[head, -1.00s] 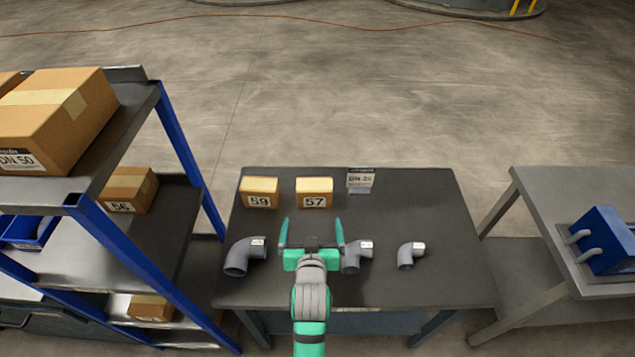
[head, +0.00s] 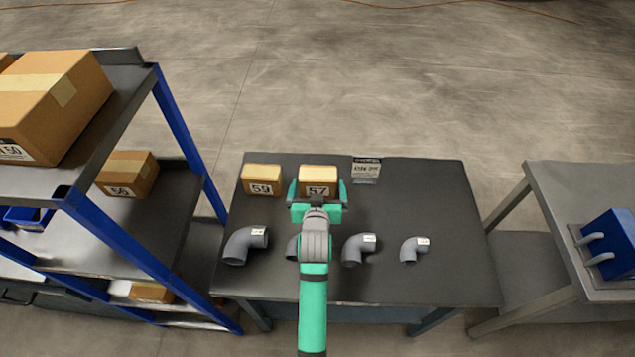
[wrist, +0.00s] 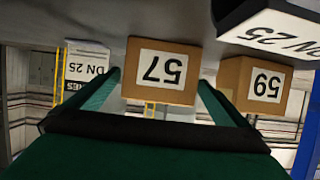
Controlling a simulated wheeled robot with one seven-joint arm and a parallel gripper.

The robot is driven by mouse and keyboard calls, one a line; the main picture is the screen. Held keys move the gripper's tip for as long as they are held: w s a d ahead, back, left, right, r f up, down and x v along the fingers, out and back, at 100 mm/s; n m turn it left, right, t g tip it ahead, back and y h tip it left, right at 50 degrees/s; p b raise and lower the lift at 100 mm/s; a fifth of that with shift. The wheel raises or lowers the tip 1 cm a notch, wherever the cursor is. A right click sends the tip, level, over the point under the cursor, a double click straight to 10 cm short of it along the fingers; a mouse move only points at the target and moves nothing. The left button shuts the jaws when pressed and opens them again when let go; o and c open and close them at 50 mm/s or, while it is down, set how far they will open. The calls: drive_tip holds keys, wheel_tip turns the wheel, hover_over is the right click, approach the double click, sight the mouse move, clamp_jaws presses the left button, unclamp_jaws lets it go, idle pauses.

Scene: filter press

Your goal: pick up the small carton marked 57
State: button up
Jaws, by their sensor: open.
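The small carton marked 57 (head: 318,176) stands near the back of the dark table, with its label facing me. In the wrist view, where the picture is upside down, the carton (wrist: 160,72) lies between the two green fingers. My gripper (head: 318,192) is open, with one finger at each side of the carton. A gap shows between the carton and each finger in the wrist view; I see no contact. The carton's rear side is hidden.
A carton marked 59 (head: 262,180) stands close to the left. A DN 25 sign (head: 366,170) stands close to the right. Several grey pipe elbows (head: 361,250) lie in front. A blue-post shelf (head: 180,130) is at left, another table (head: 590,180) at right.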

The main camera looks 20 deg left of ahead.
drive_tip(key=shift+x, duration=1.75)
drive_tip(key=shift+r, duration=0.1)
drive_tip(key=c, duration=1.3)
drive_tip(key=shift+o, duration=0.2)
drive_tip(key=shift+r, duration=0.15)
